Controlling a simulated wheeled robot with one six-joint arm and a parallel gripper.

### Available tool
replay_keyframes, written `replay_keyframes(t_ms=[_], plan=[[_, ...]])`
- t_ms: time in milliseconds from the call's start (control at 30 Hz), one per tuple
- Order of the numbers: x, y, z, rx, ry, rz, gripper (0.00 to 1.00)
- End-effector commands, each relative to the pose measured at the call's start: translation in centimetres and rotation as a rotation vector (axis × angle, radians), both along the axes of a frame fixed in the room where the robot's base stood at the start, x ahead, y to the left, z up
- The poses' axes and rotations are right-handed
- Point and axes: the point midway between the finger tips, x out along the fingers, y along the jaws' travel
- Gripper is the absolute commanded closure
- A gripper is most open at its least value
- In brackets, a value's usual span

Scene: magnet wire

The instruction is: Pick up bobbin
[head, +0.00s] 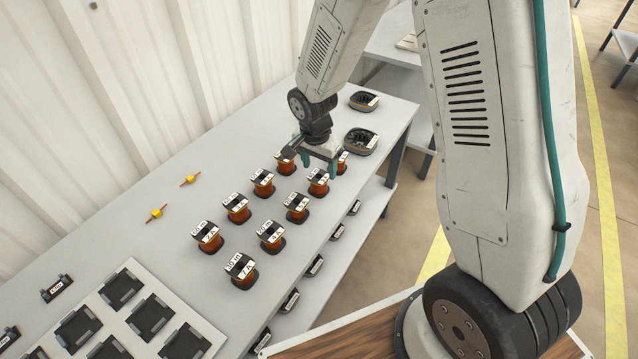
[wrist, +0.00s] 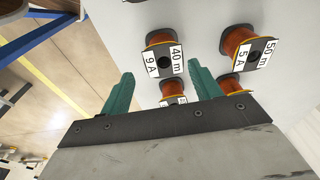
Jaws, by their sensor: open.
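Several copper-orange bobbins with black flanges and white labels stand upright on the grey table in two rows. In the head view my gripper (head: 319,164) hangs above the far end of the rows, its green fingers apart and empty. One bobbin (head: 343,160) is partly hidden by it, another bobbin (head: 285,162) stands to its left, and a third bobbin (head: 318,182) is just nearer. In the wrist view my gripper (wrist: 160,69) is open, with the bobbin labelled 40 m, 9 A (wrist: 163,59) showing beyond the fingertips. A bobbin labelled 50 m, 5 A (wrist: 253,51) is at right.
Two small yellow parts with red leads (head: 156,214) lie at left. A white panel with black square pockets (head: 185,318) is at the near end. Black labelled items lie on a lower shelf.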

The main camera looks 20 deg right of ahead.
Motion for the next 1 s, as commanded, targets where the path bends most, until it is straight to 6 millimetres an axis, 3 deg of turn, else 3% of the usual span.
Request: replay_keyframes(t_ms=[400,667,833,1000], plan=[[0.9,-0.3,-5.2,0.0,0.001,0.0,0.37],[0.9,-0.3,-5.5,0.0,0.0,0.001,0.37],[0.9,-0.3,-5.4,0.0,0.0,0.001,0.79],[0.9,-0.3,-5.4,0.001,-0.001,0.001,0.79]])
